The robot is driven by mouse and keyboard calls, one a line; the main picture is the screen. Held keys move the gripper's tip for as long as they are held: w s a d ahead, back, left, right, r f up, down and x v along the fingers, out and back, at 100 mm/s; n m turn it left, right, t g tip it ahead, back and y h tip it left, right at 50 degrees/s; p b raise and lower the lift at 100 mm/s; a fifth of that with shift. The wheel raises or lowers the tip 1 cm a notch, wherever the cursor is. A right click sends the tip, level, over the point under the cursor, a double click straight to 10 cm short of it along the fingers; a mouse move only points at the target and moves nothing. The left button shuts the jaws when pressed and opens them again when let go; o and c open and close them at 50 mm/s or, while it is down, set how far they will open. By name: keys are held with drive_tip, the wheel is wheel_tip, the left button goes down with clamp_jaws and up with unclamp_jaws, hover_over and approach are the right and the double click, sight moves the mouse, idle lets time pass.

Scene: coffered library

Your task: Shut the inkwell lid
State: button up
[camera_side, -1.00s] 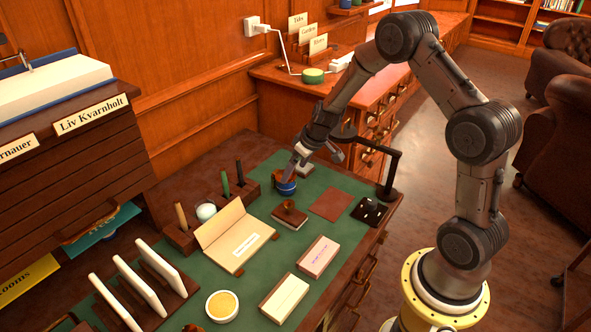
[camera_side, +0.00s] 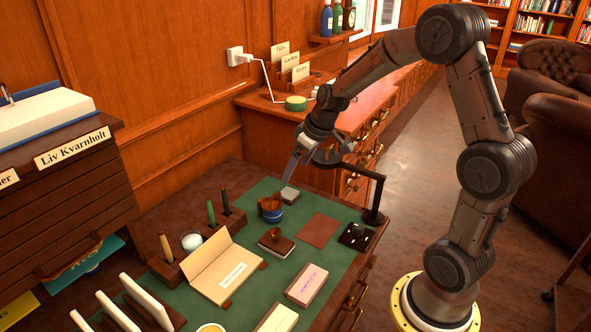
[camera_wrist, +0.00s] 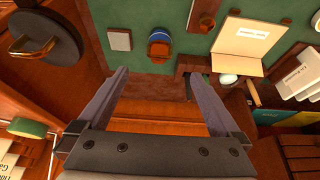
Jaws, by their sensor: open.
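The inkwell is a small round blue pot (camera_side: 273,215) at the back of the green desk mat. Its brown lid (camera_side: 268,204) shows above the blue body and looks raised at a tilt; the exact angle is hard to tell. In the wrist view the inkwell (camera_wrist: 159,38) is ahead of the fingers near the top middle, its brown lid part (camera_wrist: 158,50) on the side nearer the fingers. My gripper (camera_side: 291,172) is above and behind the inkwell, apart from it. In the wrist view my gripper's fingers (camera_wrist: 158,77) are spread with nothing between them.
A grey block (camera_side: 290,194) lies behind the inkwell and a wooden stamp (camera_side: 276,240) in front. A pen stand (camera_side: 228,217) is to the left. A brown square (camera_side: 319,230) lies flat on the mat.

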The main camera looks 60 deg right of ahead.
drive_tip(key=shift+s+a, duration=0.1)
drive_tip(key=c, duration=0.4)
drive_tip(key=shift+r, duration=0.3)
drive_tip(key=shift+c, duration=1.2)
drive_tip(key=w+r, duration=0.1)
drive_tip(key=w, duration=0.1)
drive_tip(key=w+r+g, duration=0.1)
drive_tip(key=w, duration=0.1)
drive_tip(key=w+d+r+g, duration=0.1)
drive_tip(key=w+r, duration=0.1)
drive_tip(key=shift+w+m, duration=0.15)
drive_tip(key=shift+m, duration=0.15)
drive_tip(key=c, duration=0.9)
drive_tip(key=w, duration=0.3)
drive_tip(key=shift+w+a+f+g, duration=0.1)
drive_tip(key=shift+a+f+g, duration=0.15)
drive_tip(key=shift+f+g, duration=0.15)
clamp_jaws()
hover_over(274, 204)
drive_tip(key=f, duration=1.2)
drive_tip(key=shift+w+f, duration=0.2)
drive_tip(key=shift+w, duration=0.15)
drive_tip(key=shift+s+f, duration=0.3)
drive_tip(key=shift+f, duration=0.15)
